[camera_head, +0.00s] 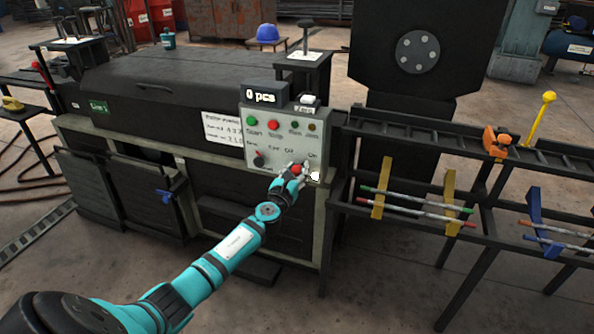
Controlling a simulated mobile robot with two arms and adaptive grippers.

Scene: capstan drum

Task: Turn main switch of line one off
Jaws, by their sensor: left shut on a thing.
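The machine's control panel (285,138) is a light grey box on the front of a dark machine. Its main switch (297,168) is a red knob at the lower right, between the "Off" and "On" labels. My left gripper (302,170) is at this knob, its fingers closed around it. The fingers and wrist hide part of the knob, so I cannot tell its exact angle. A green button (252,121), a red button (273,125) and a black knob (259,159) are also on the panel. My right gripper is not in view.
A counter box (264,94) reading "0 pcs" tops the panel. To the right stands a dark rack (420,222) with coloured rods and a yellow-knobbed lever (548,98). A blue helmet (268,34) is behind. Open floor (380,290) lies in front.

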